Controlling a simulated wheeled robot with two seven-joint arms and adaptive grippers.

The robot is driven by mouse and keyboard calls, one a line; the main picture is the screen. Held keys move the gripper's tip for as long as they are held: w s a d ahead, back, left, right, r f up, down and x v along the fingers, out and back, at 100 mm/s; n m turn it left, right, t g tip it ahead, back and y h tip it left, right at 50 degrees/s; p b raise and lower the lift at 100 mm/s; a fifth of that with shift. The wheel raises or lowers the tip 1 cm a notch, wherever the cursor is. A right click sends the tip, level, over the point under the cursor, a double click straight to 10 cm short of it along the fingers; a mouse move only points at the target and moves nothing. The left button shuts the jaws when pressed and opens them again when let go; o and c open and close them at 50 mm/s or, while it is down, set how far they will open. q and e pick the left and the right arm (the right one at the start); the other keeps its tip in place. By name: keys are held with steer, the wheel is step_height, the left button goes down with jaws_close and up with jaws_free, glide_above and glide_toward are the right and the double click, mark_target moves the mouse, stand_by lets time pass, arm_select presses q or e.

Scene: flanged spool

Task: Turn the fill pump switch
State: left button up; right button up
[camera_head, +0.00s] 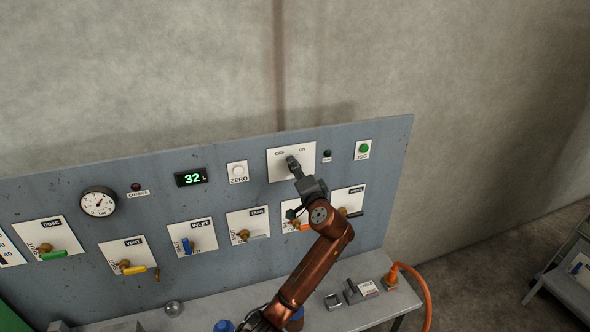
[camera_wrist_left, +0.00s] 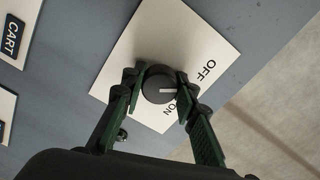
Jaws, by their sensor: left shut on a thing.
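The switch is a round black knob (camera_wrist_left: 158,86) with a white pointer line, on a white plate (camera_head: 278,174) marked OFF and ON near the panel's top right. My left gripper (camera_head: 294,168) is at this plate and hides most of the knob in the head view. In the left wrist view its two green-sided fingers (camera_wrist_left: 157,90) are shut on the knob, one on each side. The pointer line points right in that view, seemingly between the OFF and ON words. My right gripper is not in view.
The grey panel (camera_head: 160,172) also carries a ZERO button (camera_head: 237,171), a green JOG button (camera_head: 364,148), a 32 L display (camera_head: 191,178), a gauge (camera_head: 98,202) and a row of valve levers below. An orange cable (camera_head: 424,290) hangs at the shelf's right end.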

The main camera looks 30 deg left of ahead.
arm_select(q)
steer(key=shift+f, duration=0.1)
steer(key=o, duration=1.2)
steer(key=shift+c, duration=0.2)
steer(key=shift+d, duration=0.1)
steer(key=v, duration=1.2)
